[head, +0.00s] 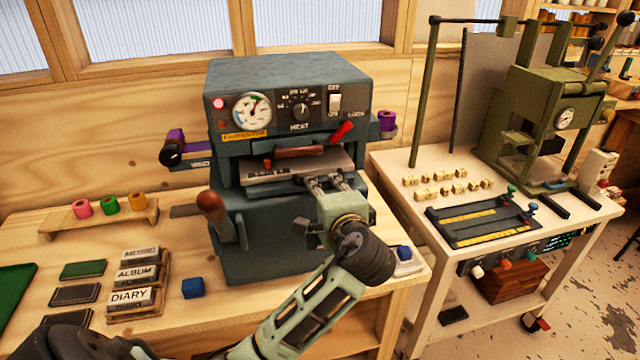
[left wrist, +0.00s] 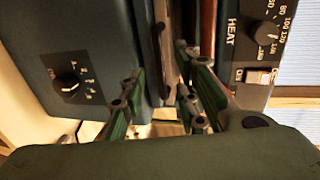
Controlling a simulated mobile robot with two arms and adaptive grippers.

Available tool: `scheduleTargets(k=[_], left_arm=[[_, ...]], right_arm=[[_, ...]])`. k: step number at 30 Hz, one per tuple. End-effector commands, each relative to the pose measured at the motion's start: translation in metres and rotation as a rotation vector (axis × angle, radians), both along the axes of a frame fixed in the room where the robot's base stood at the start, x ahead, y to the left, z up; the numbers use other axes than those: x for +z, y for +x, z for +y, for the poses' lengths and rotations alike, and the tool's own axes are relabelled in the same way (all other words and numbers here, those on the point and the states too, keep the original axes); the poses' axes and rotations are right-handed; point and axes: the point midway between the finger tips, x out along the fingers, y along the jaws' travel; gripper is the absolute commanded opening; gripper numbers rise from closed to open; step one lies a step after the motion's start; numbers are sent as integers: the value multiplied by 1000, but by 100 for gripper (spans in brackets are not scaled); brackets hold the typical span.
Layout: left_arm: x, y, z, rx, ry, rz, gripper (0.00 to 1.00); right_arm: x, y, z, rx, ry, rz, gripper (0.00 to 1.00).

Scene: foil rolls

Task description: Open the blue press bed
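The blue-grey press (head: 290,85) stands on the wooden bench with a gauge, a HEAT knob, a rocker switch and a red LOCK lever (head: 342,131). Its bed (head: 265,172) is a plate in the slot at mid-height, with a brown bar handle (head: 300,152) above its front. My left gripper (head: 328,182) is in front of the slot's right part, below the handle. My right gripper is out of view.
A side lever with a brown knob (head: 211,206) sticks out at the press's lower left. Label blocks (head: 136,274), a blue block (head: 193,288) and foil rolls on a stand (head: 109,204) lie left. A white cart (head: 402,175) with an olive machine stands right.

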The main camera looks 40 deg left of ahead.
Motion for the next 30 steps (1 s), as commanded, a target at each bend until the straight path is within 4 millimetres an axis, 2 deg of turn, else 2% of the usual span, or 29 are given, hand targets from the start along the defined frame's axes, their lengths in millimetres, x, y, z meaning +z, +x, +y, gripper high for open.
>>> scheduleTargets(k=[3, 7, 18, 28, 30], left_arm=[[-3, 12, 15, 2, 0, 2, 29], [-7, 21, 25, 1, 0, 2, 29], [-9, 25, 30, -2, -3, -1, 29], [-9, 25, 29, -2, -3, 1, 0], [-10, 25, 29, -1, -3, 1, 0]], right_arm=[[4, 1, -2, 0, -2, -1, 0], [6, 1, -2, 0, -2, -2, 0], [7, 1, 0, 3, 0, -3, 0], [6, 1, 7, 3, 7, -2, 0], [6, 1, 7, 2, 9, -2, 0]])
